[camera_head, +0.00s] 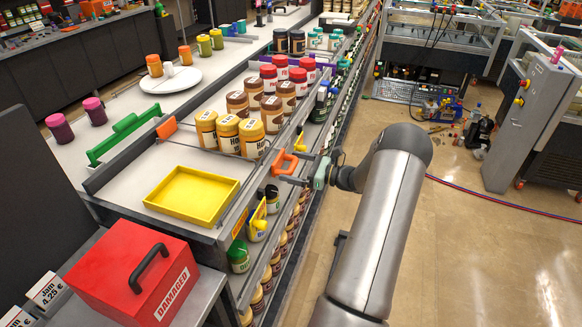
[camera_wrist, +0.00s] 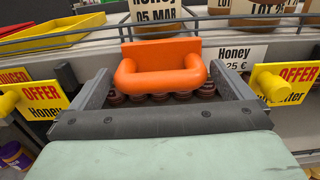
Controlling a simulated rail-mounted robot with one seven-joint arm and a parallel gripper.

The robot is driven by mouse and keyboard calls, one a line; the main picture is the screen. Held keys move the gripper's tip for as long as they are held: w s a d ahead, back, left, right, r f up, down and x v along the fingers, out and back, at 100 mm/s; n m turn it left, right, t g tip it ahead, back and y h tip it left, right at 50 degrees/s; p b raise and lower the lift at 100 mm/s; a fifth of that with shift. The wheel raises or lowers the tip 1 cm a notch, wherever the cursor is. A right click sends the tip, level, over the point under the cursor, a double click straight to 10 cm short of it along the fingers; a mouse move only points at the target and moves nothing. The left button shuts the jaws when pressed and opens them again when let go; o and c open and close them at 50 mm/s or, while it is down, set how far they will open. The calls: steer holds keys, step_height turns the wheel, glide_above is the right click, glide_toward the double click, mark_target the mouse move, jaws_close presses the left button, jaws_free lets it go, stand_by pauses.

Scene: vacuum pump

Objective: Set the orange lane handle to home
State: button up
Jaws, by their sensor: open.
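The orange lane handle (camera_head: 284,162) is a rounded loop on the front edge of the shelf, beside the honey jars. My gripper (camera_head: 301,168) is open, at the right of the handle in the head view. In the wrist view my gripper (camera_wrist: 160,82) has one finger to either side of the handle. I cannot tell whether the fingertips reach past the loop.
Honey jars (camera_head: 228,134) stand behind the handle. A yellow tray (camera_head: 193,195) and a red box (camera_head: 130,275) are nearer. Yellow offer tags (camera_wrist: 290,82) flank my gripper. A green handle (camera_head: 125,135) lies across the counter.

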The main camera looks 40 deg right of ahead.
steer(key=b+v, duration=0.3)
steer(key=v, duration=1.3)
